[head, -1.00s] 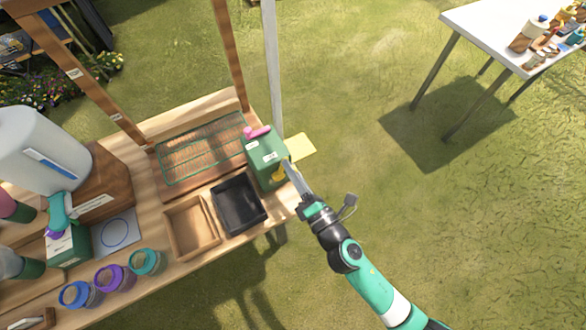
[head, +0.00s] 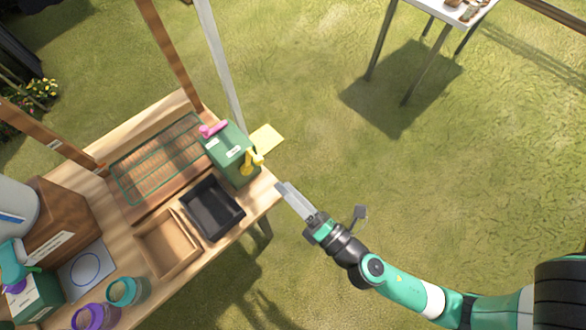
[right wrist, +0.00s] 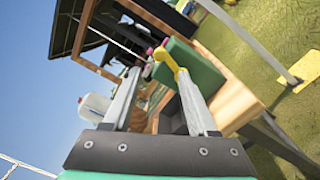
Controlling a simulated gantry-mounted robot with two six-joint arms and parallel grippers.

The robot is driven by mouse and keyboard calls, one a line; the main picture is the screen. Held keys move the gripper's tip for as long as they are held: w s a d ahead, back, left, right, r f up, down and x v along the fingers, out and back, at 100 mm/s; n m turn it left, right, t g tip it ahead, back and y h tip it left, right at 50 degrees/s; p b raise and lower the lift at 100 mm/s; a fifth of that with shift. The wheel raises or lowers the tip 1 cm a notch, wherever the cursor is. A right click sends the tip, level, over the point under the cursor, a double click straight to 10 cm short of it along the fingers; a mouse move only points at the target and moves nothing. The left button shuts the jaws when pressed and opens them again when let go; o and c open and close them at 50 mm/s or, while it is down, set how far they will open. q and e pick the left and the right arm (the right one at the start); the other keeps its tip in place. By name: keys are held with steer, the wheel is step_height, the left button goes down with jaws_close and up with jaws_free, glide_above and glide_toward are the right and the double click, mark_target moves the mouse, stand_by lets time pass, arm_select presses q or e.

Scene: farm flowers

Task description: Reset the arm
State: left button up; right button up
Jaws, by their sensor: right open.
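My right arm comes in from the lower right of the head view. Its gripper (head: 289,192) is open and empty, just off the right end of the wooden workbench (head: 262,192), over the grass. In the right wrist view its two fingers (right wrist: 158,95) stand apart with nothing between them close up. A green box (head: 232,158) with a yellow handle (head: 252,161) and a pink handle (head: 212,130) stands on the bench's right end, to the left of the gripper and apart from it. My left gripper is not in view.
A black tray (head: 238,212) and a wooden tray (head: 146,237) sit side by side on the bench. A green wire rack (head: 124,190) lies behind them. Purple (head: 88,316) and teal (head: 123,291) jars stand at the lower left. A white table (head: 436,8) stands far off; grass between is open.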

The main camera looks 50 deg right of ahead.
steer(key=shift+s, duration=0.7)
